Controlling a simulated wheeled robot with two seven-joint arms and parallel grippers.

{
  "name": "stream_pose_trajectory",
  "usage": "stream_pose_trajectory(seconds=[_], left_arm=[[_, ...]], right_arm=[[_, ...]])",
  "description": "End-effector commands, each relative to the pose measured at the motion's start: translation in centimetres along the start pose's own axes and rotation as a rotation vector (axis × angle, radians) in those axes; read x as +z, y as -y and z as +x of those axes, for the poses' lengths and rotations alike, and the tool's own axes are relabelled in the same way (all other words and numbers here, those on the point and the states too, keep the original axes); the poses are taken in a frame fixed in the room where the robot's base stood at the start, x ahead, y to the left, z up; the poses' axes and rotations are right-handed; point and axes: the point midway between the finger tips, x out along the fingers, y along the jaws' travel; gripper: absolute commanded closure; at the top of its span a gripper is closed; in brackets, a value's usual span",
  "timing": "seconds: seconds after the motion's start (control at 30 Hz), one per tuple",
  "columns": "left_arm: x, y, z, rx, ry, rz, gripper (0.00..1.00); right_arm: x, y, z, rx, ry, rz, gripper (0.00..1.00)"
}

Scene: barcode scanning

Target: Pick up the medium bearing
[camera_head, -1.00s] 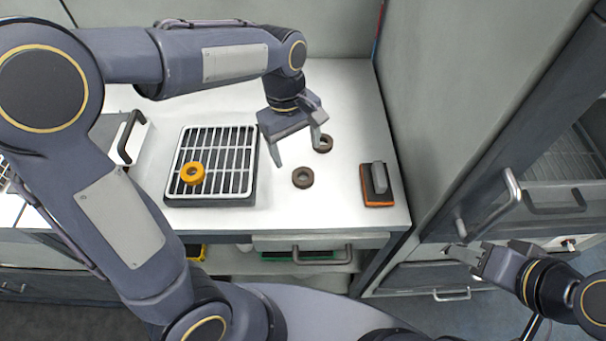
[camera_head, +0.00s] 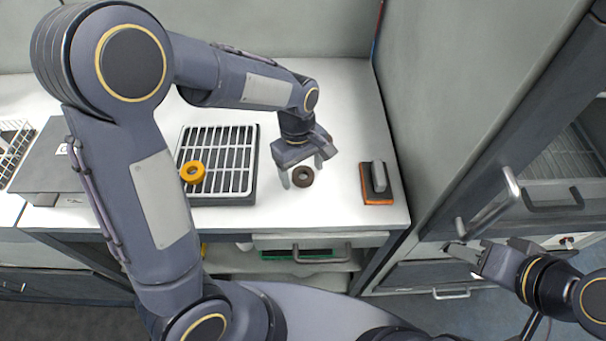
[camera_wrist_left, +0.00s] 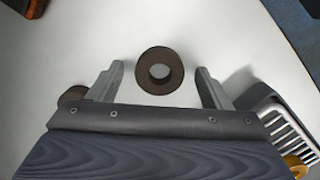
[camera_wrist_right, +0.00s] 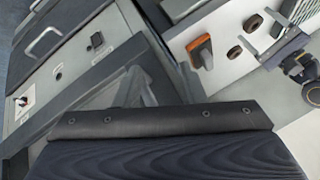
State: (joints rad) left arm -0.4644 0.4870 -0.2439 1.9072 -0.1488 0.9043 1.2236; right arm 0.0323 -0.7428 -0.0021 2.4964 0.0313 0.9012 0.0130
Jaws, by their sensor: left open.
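A dark brown ring-shaped bearing (camera_head: 303,177) lies flat on the white counter. My left gripper (camera_head: 302,169) is open and low over it, fingers pointing down. In the left wrist view the bearing (camera_wrist_left: 160,71) lies between the two fingertips, with a gap on each side. A second dark brown bearing (camera_wrist_left: 72,95) is beside the left finger there, partly hidden; the gripper hides it in the head view. An orange bearing (camera_head: 193,172) lies on the slatted rack. My right gripper (camera_head: 463,254) is away to the right, in front of the cabinets; its opening is unclear.
The slatted rack (camera_head: 248,187) stands left of my left gripper, close to it. An orange and grey scanner-like device (camera_head: 377,184) lies to the right. The counter between is clear. Cabinets with handles (camera_head: 497,205) stand at the right.

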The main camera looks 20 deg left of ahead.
Motion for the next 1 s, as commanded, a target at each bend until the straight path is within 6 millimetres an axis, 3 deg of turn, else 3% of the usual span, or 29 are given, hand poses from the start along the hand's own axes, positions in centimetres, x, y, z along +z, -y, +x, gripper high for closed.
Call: stream_pose_trajectory(seconds=[0.07,0.4,0.77,1.0], left_arm=[[0.0,0.0,0.0,0.0,0.0,0.0,0.36],[0.0,0.0,-0.1,0.0,0.0,0.0,0.8],[0.1,-0.1,-0.7,0.002,-0.001,0.001,0.8],[0.5,0.4,-3.9,0.007,-0.002,0.0,0.8]], right_arm=[[0.0,0.0,0.0,0.0,0.0,0.0,0.64],[0.0,0.0,0.0,0.0,0.0,0.0,0.64],[0.0,0.0,0.0,0.0,0.0,0.0,0.64],[0.0,0.0,-0.1,0.0,0.0,0.0,0.64]])
